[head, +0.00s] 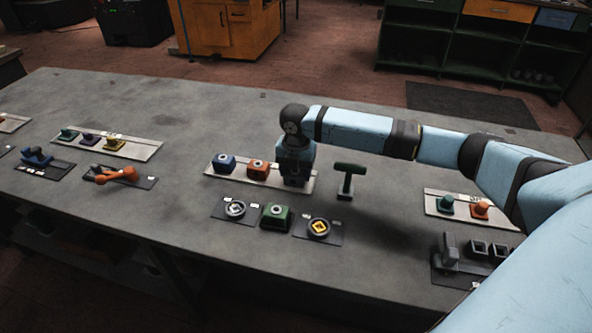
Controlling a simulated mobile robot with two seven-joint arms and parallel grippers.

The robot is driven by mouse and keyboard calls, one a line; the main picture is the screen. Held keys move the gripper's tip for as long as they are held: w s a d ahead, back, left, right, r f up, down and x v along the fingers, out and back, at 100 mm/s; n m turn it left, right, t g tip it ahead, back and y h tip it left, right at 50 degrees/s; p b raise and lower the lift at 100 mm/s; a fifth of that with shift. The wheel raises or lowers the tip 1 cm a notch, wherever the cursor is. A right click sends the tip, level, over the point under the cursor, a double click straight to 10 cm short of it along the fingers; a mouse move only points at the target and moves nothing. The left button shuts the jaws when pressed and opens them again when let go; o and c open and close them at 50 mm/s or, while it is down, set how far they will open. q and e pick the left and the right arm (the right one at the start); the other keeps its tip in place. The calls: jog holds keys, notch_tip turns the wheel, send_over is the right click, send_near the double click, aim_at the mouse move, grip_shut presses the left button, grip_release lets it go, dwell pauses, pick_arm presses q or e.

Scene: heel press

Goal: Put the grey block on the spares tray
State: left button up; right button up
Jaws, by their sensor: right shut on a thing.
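My right gripper (294,172) points down over the right end of a pale tray (225,171) at the middle of the table. It is shut on a dark grey block, which is mostly hidden by the jaws and sits at or just above the tray; I cannot tell if it touches. A blue block (225,163) and an orange block (258,169) stand on the same tray, left of the gripper. I cannot read the tray's label. My left gripper is not in view.
A green T-handle (349,176) stands close right of the gripper. In front are a green block (276,217) and two dark mats with round fixtures (318,228). Other trays with knobs lie left (145,150) and right (436,205). The back left table is clear.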

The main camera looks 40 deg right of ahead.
jog(key=shift+f, duration=0.1)
jog(key=o, duration=1.1)
jog(key=shift+c, duration=0.2)
notch_tip(320, 180, up, 12)
jog(key=p, duration=0.1)
jog(key=shift+p, duration=0.3)
